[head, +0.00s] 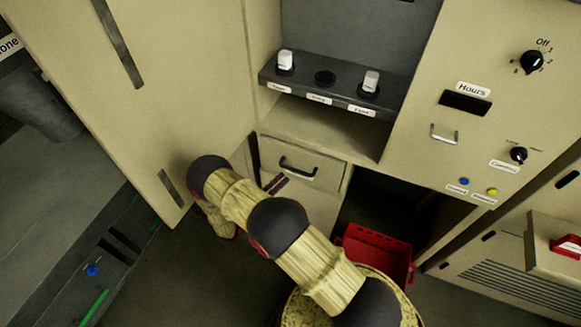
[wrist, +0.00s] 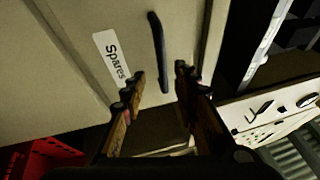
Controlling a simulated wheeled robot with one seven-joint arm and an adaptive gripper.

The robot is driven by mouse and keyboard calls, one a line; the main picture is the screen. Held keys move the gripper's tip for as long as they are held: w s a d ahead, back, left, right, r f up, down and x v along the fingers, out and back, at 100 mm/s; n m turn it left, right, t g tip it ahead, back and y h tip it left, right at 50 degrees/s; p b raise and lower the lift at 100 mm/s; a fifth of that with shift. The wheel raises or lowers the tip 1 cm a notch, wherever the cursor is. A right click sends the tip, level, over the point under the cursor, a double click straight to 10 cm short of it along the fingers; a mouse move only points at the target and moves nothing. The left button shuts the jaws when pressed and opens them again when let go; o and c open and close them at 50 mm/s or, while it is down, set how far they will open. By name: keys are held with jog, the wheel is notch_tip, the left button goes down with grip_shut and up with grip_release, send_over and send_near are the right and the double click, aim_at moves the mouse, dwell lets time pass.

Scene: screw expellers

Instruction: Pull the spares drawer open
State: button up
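The spares drawer (head: 325,181) is a beige front that looks flush in the cabinet, below a recessed shelf. A black bar handle (head: 300,171) runs across it. In the wrist view, the drawer front (wrist: 190,30) carries a white "Spares" label (wrist: 112,58) beside the handle (wrist: 157,45). My gripper (wrist: 160,76) is open and empty, with one finger on each side of the handle's lower end in the picture. I cannot tell how far the fingertips are from it. In the head view, my gripper (head: 276,184) is just left of and below the handle, partly hidden by my arm.
A large beige door (head: 170,70) stands open at the left. A red crate (head: 375,250) sits in the dark opening right of the drawer. A control panel (head: 490,110) with knobs is at the right. A shelf with white-topped switches (head: 325,90) is above.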

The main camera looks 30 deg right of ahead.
aim_at(295, 169)
jog(key=shift+n, duration=0.4)
jog(key=b+x, duration=0.1)
jog(key=x, duration=0.6)
jog(key=shift+w+d+r, duration=0.1)
jog(key=shift+d+r, duration=0.1)
jog(key=shift+d, duration=0.15)
jog(key=shift+c, duration=0.7)
grip_shut()
